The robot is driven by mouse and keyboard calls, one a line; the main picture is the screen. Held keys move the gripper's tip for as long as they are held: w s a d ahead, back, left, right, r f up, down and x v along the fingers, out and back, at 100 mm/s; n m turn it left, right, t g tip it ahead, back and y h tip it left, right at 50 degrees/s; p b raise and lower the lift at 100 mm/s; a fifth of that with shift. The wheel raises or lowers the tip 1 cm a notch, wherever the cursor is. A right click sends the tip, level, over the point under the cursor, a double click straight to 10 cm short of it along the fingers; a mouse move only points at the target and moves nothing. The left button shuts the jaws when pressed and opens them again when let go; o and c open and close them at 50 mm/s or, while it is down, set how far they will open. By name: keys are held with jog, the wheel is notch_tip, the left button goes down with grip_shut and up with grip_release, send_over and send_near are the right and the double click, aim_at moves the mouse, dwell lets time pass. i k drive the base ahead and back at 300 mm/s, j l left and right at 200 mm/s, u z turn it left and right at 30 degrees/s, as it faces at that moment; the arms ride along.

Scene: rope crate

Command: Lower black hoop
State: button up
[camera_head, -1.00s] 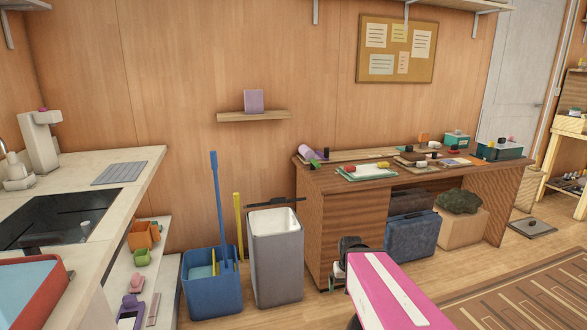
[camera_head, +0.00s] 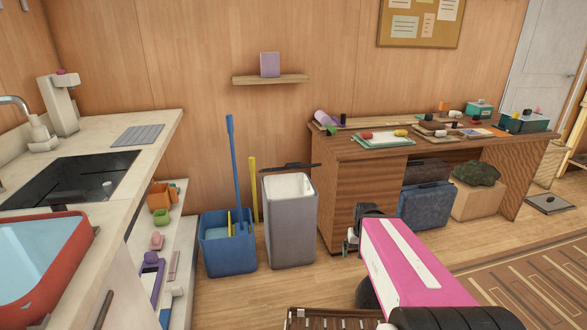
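I cannot pick out a black hoop in this view. The top of a brown slatted crate (camera_head: 332,312) shows at the bottom edge, cut off by the frame; whether a hoop hangs on it is not visible. My pink and white arm reaches from the lower right toward the cabinet. My gripper (camera_head: 351,240) is a small dark shape at its far end, in front of the wooden desk and partly hidden by the arm. Its fingers are too small and covered to show whether they are open or hold anything.
A grey bin (camera_head: 290,225) and a blue bucket (camera_head: 228,245) stand against the wall. A wooden desk (camera_head: 350,170) with clutter is behind my arm. A counter (camera_head: 155,135) runs along the left. Floor is free between bucket and crate.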

aim_at(292, 166)
jog(key=i+j+u, duration=0.1)
jog(key=i+j, duration=0.25)
jog(key=j, duration=0.15)
jog(key=i+j, duration=0.35)
jog(key=k+j+u, duration=0.05)
jog(key=j, duration=0.1)
